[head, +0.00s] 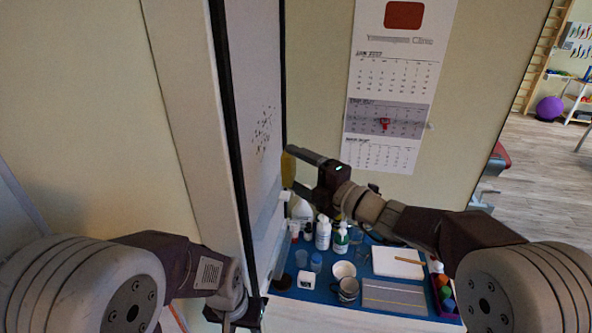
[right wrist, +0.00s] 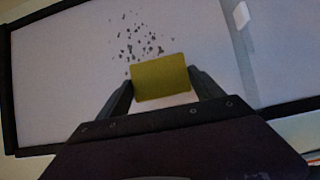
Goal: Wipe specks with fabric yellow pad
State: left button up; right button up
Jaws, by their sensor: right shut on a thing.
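The yellow fabric pad (right wrist: 161,79) is held between the two fingers of my right gripper (right wrist: 163,92) in the right wrist view. It shows edge-on in the head view (head: 288,169), close to the white panel; I cannot tell if it touches. The dark specks (right wrist: 140,38) are scattered on the panel just beyond the pad's top edge in the wrist view. In the head view the specks (head: 263,129) lie above and left of my right gripper (head: 301,171). My left gripper (head: 237,312) is low at the bottom, partly cut off, and its fingers are unclear.
The white panel (head: 243,60) has a dark frame. Below my right gripper is a blue-topped table (head: 318,288) crowded with bottles (head: 323,233), a mug (head: 347,290), a white bowl (head: 344,270) and a notebook (head: 397,263). A calendar (head: 392,80) hangs behind.

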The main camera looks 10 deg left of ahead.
aim_at(282, 172)
jog(key=shift+s+r, duration=0.15)
jog(key=shift+s, duration=0.15)
jog(key=shift+s+a, duration=0.1)
jog(key=shift+a, duration=0.1)
jog(key=a, duration=0.4)
jog(key=shift+w+a+b, duration=0.3)
jog(key=shift+w, duration=0.05)
pick_arm(q)
jog(key=shift+s+d+f, duration=0.2)
jog(key=shift+s+d, duration=0.05)
jog(key=shift+d, duration=0.1)
pick_arm(e)
jog(key=shift+s, duration=0.15)
pick_arm(q)
jog(key=shift+a, duration=0.1)
pick_arm(e)
jog(key=shift+a, duration=0.15)
jog(key=shift+a, duration=0.15)
